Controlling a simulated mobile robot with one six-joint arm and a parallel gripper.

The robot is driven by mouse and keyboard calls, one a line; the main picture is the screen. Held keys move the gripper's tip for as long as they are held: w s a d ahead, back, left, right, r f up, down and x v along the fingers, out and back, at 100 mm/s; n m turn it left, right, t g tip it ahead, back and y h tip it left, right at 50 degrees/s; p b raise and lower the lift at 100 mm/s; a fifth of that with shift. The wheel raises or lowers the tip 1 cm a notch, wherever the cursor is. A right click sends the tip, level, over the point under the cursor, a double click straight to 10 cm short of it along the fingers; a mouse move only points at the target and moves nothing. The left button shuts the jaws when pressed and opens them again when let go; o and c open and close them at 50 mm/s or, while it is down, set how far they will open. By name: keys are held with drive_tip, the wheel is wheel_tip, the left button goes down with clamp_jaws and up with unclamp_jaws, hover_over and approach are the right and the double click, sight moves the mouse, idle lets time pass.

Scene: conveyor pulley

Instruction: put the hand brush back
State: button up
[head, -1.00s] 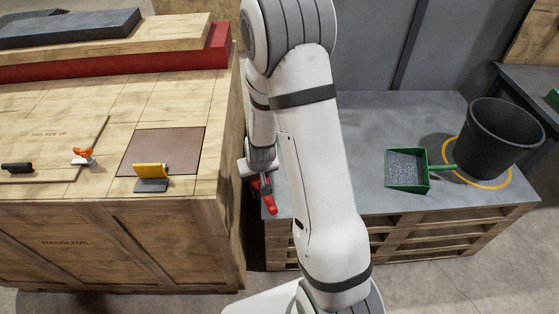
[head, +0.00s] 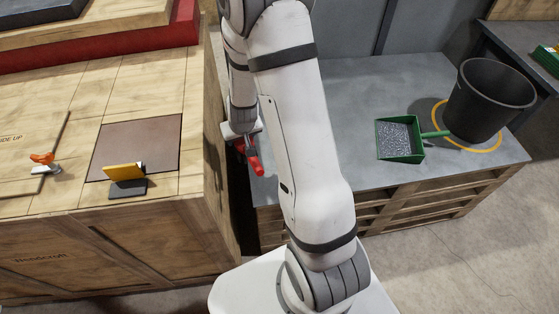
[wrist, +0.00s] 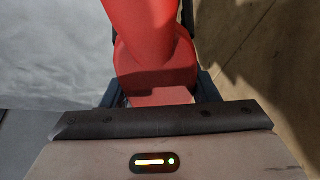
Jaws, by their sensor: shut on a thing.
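The red hand brush (head: 254,160) hangs from my gripper (head: 243,142) in the gap between the wooden crate and the grey-topped bench. In the wrist view my gripper (wrist: 157,97) is shut on the red body of the hand brush (wrist: 153,45), which fills the space between the dark fingers. The bristles cannot be made out.
On the wooden crate (head: 60,235) stand a yellow-and-dark block (head: 125,174) and an orange-handled clamp (head: 42,160). The bench (head: 360,95) holds a green dustpan with grey bits (head: 400,138) and a black bucket (head: 488,100) on a yellow ring.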

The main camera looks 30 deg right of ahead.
drive_tip(key=w+d+f+m+h+b, duration=0.1)
drive_tip(key=w+d+f+b, duration=0.1)
drive_tip(key=d+f+b, duration=0.45)
drive_tip(key=w+d+f+m+b, duration=0.25)
drive_tip(key=d+b, duration=0.45)
drive_tip(key=b, duration=0.5)
drive_tip(key=shift+n, duration=0.45)
drive_tip(key=f, duration=0.3)
drive_tip(key=f+b, duration=0.1)
drive_tip(key=f, duration=0.2)
drive_tip(key=s+f+b, duration=0.1)
drive_tip(key=f, duration=0.2)
drive_tip(key=shift+d+f, duration=0.3)
drive_tip(key=shift+f, duration=0.05)
drive_tip(key=shift+f, duration=0.1)
drive_tip(key=o, duration=1.1)
